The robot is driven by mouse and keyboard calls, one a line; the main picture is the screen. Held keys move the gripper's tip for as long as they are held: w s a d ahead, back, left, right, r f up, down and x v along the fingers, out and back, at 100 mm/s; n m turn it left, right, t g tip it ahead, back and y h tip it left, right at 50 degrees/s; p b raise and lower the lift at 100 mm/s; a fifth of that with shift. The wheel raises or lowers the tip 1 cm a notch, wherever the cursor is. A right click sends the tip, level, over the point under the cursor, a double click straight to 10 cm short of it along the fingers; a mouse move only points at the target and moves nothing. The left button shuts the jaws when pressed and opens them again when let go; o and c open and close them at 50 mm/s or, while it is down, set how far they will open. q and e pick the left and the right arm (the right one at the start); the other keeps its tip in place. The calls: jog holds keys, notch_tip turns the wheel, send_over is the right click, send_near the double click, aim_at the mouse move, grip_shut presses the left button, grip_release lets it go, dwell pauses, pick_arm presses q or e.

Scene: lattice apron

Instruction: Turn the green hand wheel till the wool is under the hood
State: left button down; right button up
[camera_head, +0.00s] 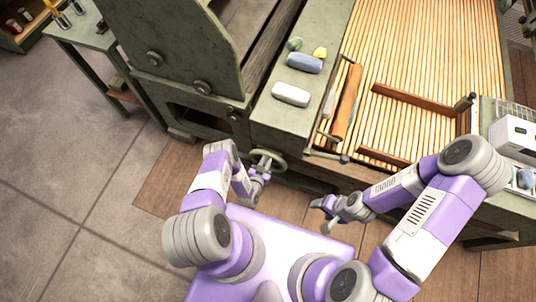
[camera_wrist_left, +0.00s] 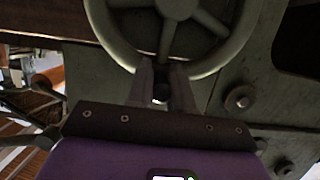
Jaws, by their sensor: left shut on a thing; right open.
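The green hand wheel (camera_head: 278,156) is on the front of the green machine, low beside the slatted apron. My left gripper (camera_head: 262,172) is shut on the wheel. In the left wrist view the fingers (camera_wrist_left: 161,88) meet at the lower part of the wheel's rim (camera_wrist_left: 222,62), near a spoke. My right gripper (camera_head: 320,210) is open and empty, to the right of the wheel and apart from it. The slatted apron (camera_head: 440,50) runs back at the upper right. I cannot make out wool on it or identify the hood for certain.
On the green ledge (camera_head: 262,115) lie a white block (camera_head: 291,95), a blue-grey block (camera_head: 304,63), and small green and yellow lumps. Wooden bars (camera_head: 410,103) lie across the slats. A white box (camera_head: 514,138) stands at right. Open floor is at left.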

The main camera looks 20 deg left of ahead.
aim_at(282, 163)
pick_arm(q)
jog(key=shift+w+r, duration=0.25)
jog(key=d, duration=0.1)
jog(key=d+f+b, duration=0.1)
jog(key=d, duration=0.1)
jog(key=shift+d, duration=0.35)
jog(key=d+f+b, duration=0.2)
jog(key=d, duration=0.1)
jog(key=shift+f+b, duration=0.25)
jog(key=shift+b, duration=0.1)
jog(key=shift+s, duration=0.1)
